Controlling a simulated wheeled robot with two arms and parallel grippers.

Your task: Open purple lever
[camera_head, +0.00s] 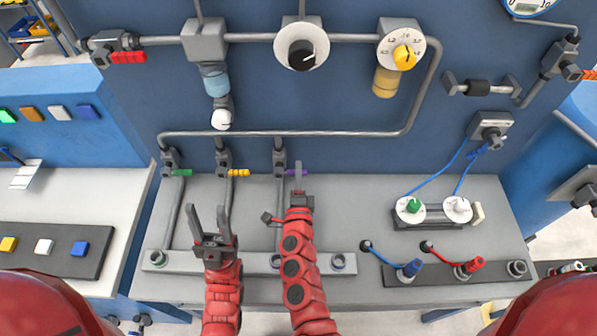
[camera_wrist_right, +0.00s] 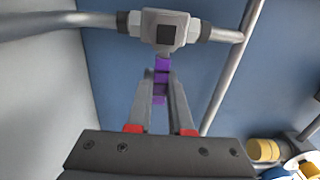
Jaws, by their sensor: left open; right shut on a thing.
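The purple lever (camera_head: 297,172) sticks out from the valve (camera_head: 280,158) on the third vertical pipe in the head view. In the right wrist view the purple lever (camera_wrist_right: 161,80) runs from the valve body (camera_wrist_right: 165,30) down between my right gripper's fingers. My right gripper (camera_head: 299,175) is shut on the purple lever, and its fingers (camera_wrist_right: 160,95) lie along both sides of it. The fingers partly hide the lever in the head view. My left gripper (camera_head: 210,222) is open and empty, above the grey table to the left.
A green lever (camera_head: 183,172) and a yellow lever (camera_head: 238,172) sit on the neighbouring valves to the left. A pipe base bar (camera_head: 195,260) lies across the table below. Dials (camera_head: 432,208) and plugs with cables (camera_head: 411,268) stand to the right.

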